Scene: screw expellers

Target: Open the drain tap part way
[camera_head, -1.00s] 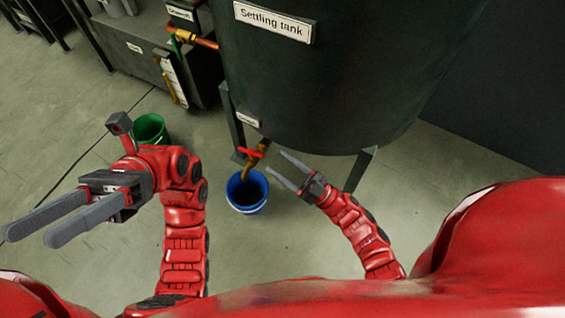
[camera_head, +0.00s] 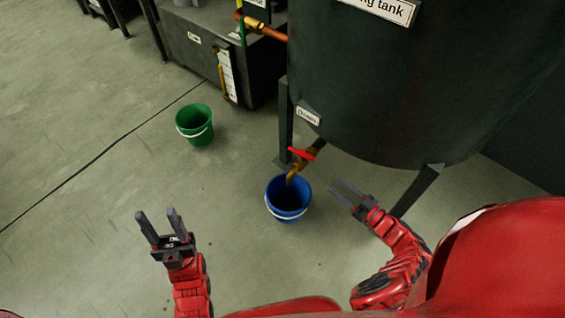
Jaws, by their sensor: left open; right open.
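The drain tap (camera_head: 304,153) has a red handle on a brass body, low on the front of the dark settling tank (camera_head: 400,90). Its curved spout (camera_head: 293,174) points down over a blue bucket (camera_head: 288,205) on the floor. My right gripper (camera_head: 346,192) is open and empty, to the right of the bucket and lower right of the tap, apart from both. My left gripper (camera_head: 156,220) is open and empty, well to the left of the bucket, with its fingers pointing away from me.
A green bucket (camera_head: 196,126) stands on the floor at the left. A dark box-shaped unit (camera_head: 200,60) with copper pipework (camera_head: 262,28) is behind it. Tank legs (camera_head: 414,190) flank the tap.

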